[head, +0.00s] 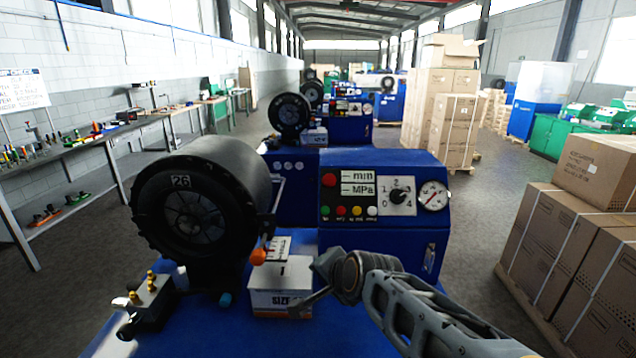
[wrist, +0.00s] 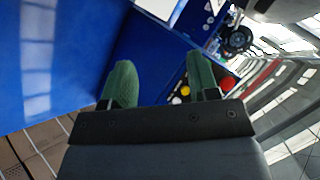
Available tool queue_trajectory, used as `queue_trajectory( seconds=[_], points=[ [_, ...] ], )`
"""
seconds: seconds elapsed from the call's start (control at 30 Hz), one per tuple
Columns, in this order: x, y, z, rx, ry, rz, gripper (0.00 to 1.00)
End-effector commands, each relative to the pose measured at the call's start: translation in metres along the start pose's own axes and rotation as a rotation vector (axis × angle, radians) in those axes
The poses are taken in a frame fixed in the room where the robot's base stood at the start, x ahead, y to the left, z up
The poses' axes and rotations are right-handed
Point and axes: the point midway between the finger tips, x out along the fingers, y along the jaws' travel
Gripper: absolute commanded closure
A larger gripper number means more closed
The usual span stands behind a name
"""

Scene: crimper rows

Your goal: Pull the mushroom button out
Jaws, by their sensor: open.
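The red mushroom button (head: 329,180) is at the upper left of the blue control panel (head: 384,240), left of the mm and MPa labels. My gripper (head: 312,288) is below and in front of the panel, beside the white box, apart from the button. In the wrist view my gripper (wrist: 160,75) shows two green fingers spread apart with nothing between them.
Small coloured buttons (head: 341,211), a dial (head: 398,196) and a gauge (head: 432,196) share the panel. The crimper head (head: 190,205), an orange knob (head: 258,256) and a white box (head: 281,300) stand to the left. Cartons (head: 560,250) are stacked at the right.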

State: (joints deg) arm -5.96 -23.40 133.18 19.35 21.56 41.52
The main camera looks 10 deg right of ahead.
Motion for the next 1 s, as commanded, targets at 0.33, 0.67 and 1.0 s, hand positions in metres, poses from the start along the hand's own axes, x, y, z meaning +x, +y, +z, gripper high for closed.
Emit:
queue_trajectory(
  seconds=[0.33, 0.67, 1.0],
  points=[
    [0.05, -0.129, -0.065, 1.506, 0.112, -0.68, 0.45],
    [0.063, -0.134, -0.093, 2.268, 0.079, -1.168, 0.45],
    [0.078, -0.135, -0.12, 2.396, 0.07, -1.294, 0.45]
  ],
)
